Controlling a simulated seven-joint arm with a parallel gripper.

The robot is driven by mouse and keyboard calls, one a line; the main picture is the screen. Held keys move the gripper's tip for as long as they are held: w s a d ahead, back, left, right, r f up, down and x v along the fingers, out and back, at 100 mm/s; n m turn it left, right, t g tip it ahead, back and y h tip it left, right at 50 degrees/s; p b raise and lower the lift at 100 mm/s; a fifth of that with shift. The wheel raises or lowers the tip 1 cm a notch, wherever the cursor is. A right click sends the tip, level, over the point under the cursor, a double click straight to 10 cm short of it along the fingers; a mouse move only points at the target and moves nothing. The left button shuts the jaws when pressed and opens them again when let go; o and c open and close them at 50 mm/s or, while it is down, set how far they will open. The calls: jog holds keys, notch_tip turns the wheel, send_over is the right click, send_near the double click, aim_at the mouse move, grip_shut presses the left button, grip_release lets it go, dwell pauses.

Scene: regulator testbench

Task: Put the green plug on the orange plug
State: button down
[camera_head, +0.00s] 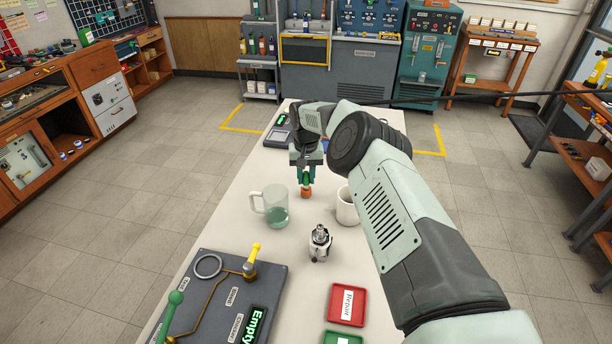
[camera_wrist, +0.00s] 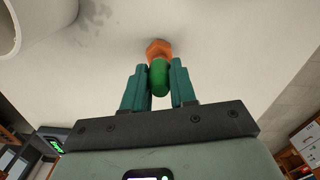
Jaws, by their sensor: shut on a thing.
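The orange plug (camera_head: 306,192) stands on the white table between the glass mug and the white cup. In the wrist view, the orange plug (camera_wrist: 158,47) lies just beyond the fingertips. The green plug (camera_wrist: 160,76) is between the two teal fingers of my gripper (camera_wrist: 160,82), which is shut on it. In the head view, the green plug (camera_head: 307,176) shows between the fingers of my gripper (camera_head: 306,177), directly above the orange plug. The two plugs look lined up end to end. I cannot tell whether they touch or a small gap remains.
A glass mug (camera_head: 275,207) stands close on the left and a white cup (camera_head: 345,207) close on the right. A small metal fitting (camera_head: 320,242), a red tray (camera_head: 347,305) and a grey panel board (camera_head: 212,300) are nearer the camera.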

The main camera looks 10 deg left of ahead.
jog(key=c, duration=0.9)
grip_release()
jog(key=shift+f, duration=0.1)
notch_tip(320, 180, up, 13)
notch_tip(320, 180, up, 14)
jog(key=r+n+t, duration=0.1)
jog(key=t, duration=0.1)
send_over(306, 174)
jog(key=s+d, duration=0.3)
jog(key=d, duration=0.1)
jog(key=s+d+r+t, duration=0.1)
jog(key=s+d+r, duration=0.8)
jog(key=s+r, duration=0.25)
jog(key=s+d+m+t, duration=0.1)
jog(key=s+d, duration=0.3)
jog(key=s, duration=0.5)
jog(key=s+d+m, duration=0.1)
jog(key=s+d, duration=0.4)
jog(key=s, duration=0.4)
jog(key=s+d+m+t, duration=0.1)
jog(key=s+d, duration=0.3)
jog(key=s, duration=0.5)
jog(key=shift+s+d+f+m+t, duration=0.15)
jog(key=shift+d+f+m+t, duration=0.1)
jog(key=shift+m+t, duration=0.05)
